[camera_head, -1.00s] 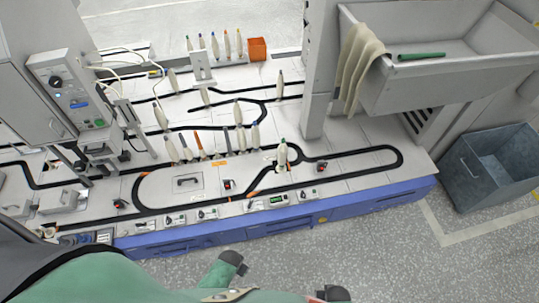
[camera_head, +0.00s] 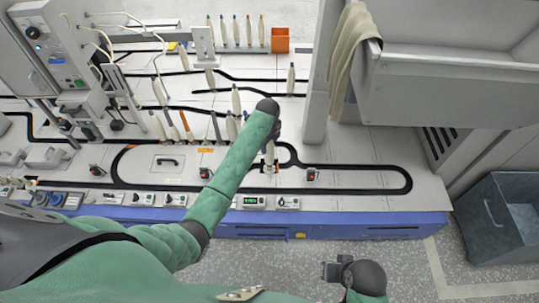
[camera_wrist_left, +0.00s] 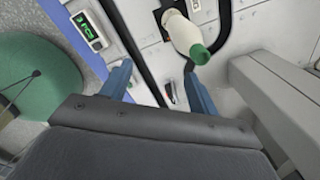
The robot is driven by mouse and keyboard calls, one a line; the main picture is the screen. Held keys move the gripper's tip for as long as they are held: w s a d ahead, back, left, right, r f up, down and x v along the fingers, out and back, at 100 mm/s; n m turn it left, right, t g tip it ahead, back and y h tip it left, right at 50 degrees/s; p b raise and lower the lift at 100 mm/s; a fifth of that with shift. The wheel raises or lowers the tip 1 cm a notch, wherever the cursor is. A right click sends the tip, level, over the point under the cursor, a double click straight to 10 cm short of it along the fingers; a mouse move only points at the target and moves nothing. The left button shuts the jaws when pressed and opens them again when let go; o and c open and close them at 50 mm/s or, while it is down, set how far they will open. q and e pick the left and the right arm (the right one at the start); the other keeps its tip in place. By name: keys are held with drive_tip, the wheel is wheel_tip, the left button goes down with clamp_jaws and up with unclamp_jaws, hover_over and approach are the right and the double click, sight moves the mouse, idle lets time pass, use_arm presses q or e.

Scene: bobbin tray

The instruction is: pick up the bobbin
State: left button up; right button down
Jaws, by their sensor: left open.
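A pale bobbin with a green tip (camera_wrist_left: 192,38) stands alone on the track in the left wrist view. In the head view its lower part (camera_head: 270,158) shows just below my left wrist; its top is hidden by my arm. My left gripper (camera_wrist_left: 157,80) is open, its two blue fingers apart with nothing between them. The bobbin is beyond the fingertips, toward the right finger's side. In the head view my left gripper (camera_head: 287,132) is mostly hidden behind my wrist. My right gripper (camera_head: 335,270) is low in the head view, over the floor in front of the bench; its jaws are unclear.
Several other bobbins (camera_head: 186,124) stand in rows on the bench (camera_head: 350,145), left of and behind the lone one. Black track loops run around it. A grey post (camera_head: 318,110) and a basin with a cloth (camera_head: 350,50) are at the right. An orange box (camera_head: 280,40) stands at the back.

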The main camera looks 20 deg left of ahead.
use_arm(q)
wheel_tip(320, 180, up, 3)
drive_tip(key=m, duration=0.2)
hover_over(269, 152)
drive_tip(key=w, duration=0.2)
drive_tip(key=shift+a, duration=0.15)
drive_tip(key=shift+w+a+r+m, duration=0.1)
drive_tip(key=shift+w+a+m, duration=0.15)
drive_tip(key=shift+w+m, duration=0.15)
wheel_tip(269, 152, down, 2)
drive_tip(key=shift+f, duration=0.1)
drive_tip(key=f, duration=0.3)
drive_tip(key=f+p, duration=0.1)
drive_tip(key=shift+s+d+f, duration=0.2)
drive_tip(key=shift+s+f, duration=0.05)
drive_tip(key=shift+s, duration=0.05)
drive_tip(key=shift+f, duration=0.45)
clamp_jaws()
use_arm(e)
drive_tip(key=shift+s+d+r, duration=0.25)
drive_tip(key=shift+d+r, duration=0.1)
drive_tip(key=shift+r, duration=0.3)
drive_tip(key=shift+s+d+r, duration=0.25)
drive_tip(key=shift+d+r, duration=0.1)
drive_tip(key=shift+r, duration=0.25)
